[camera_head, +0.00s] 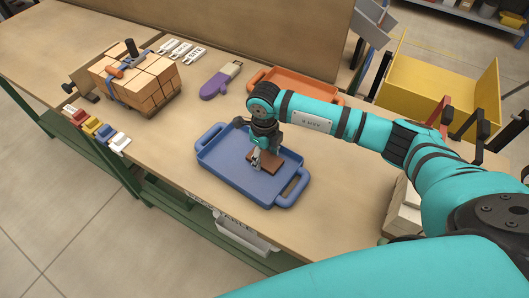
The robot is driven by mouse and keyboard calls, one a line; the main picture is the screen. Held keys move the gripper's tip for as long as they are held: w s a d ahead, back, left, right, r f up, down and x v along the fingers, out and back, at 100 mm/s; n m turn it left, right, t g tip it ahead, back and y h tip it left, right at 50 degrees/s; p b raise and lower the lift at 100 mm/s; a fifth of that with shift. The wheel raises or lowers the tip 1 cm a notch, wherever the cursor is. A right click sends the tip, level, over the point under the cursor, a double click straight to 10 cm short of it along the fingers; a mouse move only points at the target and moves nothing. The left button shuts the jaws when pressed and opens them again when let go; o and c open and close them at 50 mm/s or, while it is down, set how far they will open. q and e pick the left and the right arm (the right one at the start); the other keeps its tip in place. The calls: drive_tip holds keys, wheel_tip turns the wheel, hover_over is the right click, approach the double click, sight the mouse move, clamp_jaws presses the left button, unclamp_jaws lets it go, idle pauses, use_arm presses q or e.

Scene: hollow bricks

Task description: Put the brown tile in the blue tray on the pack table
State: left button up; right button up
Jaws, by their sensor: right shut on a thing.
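The blue tray (219,160) with two side handles sits near the front edge of the wooden pack table (335,190). The brown tile (270,161) is inside the tray's outline, over its right part. My right gripper (256,163) points down over the tray and is shut on the brown tile at its left side. I cannot tell whether the tile touches the tray floor. Part of the tile is hidden by the gripper. My left gripper is not in view.
A yellow bin (430,85) stands at the back right.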

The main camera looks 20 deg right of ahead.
sight(264, 158)
drive_tip(key=shift+f+b, duration=0.2)
drive_tip(key=shift+b, duration=0.1)
drive_tip(key=o, duration=1)
drive_tip(key=shift+r, duration=0.1)
drive_tip(key=shift+r+p, duration=0.2)
drive_tip(key=shift+p, duration=0.15)
drive_tip(key=shift+r, duration=0.35)
wheel_tip(264, 158, up, 11)
drive_tip(key=b, duration=0.3)
